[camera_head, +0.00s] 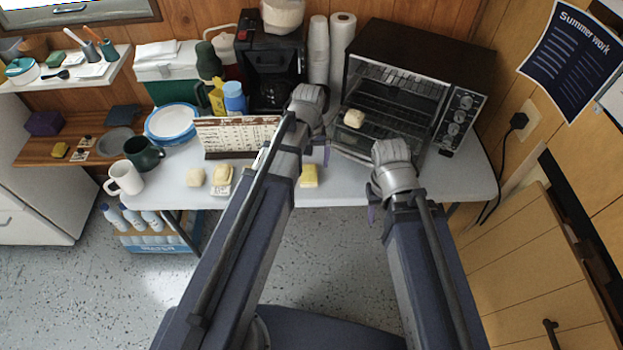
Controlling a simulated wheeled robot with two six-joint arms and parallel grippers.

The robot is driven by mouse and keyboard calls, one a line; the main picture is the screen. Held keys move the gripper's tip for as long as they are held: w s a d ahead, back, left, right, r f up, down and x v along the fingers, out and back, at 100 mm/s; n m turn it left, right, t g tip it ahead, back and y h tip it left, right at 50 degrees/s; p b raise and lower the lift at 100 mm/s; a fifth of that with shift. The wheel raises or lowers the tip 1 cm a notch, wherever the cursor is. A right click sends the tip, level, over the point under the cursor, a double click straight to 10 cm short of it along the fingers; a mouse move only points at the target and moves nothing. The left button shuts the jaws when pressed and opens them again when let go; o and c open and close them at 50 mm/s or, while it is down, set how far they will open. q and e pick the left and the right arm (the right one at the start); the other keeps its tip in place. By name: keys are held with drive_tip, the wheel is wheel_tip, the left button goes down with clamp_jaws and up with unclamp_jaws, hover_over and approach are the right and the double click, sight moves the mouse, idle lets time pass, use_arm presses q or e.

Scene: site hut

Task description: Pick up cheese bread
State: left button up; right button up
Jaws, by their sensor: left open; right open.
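A pale, rounded bread-like piece (354,118) sits at the open front of the toaster oven (400,85). On the white table's front edge lie a pale cream piece (195,177), a yellowish piece on a light base (222,175) and a yellow block (309,176). I cannot tell for certain which of these is the cheese bread. My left gripper (295,160) is open above the table near the yellow block; my arm hides most of it. My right gripper (392,200) is open in front of the oven's right part, mostly hidden by its own wrist. Neither visibly holds anything.
A desk calendar (235,138) stands behind the small pieces. A white mug (124,178), a dark green mug (143,153) and stacked plates (171,123) are at the left. A coffee maker (270,65) stands left of the oven. A cabinet (540,240) bounds the right.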

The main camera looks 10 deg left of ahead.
sight(309, 180)
use_arm(q)
drive_tip(key=shift+f+b, duration=0.75)
drive_tip(key=shift+f, duration=0.3)
drive_tip(key=shift+f, duration=0.1)
drive_tip(key=f+b, duration=0.5)
drive_tip(key=shift+s, duration=0.35)
drive_tip(key=c, duration=1.3)
drive_tip(key=shift+r, duration=0.15)
drive_tip(key=shift+c, duration=0.2)
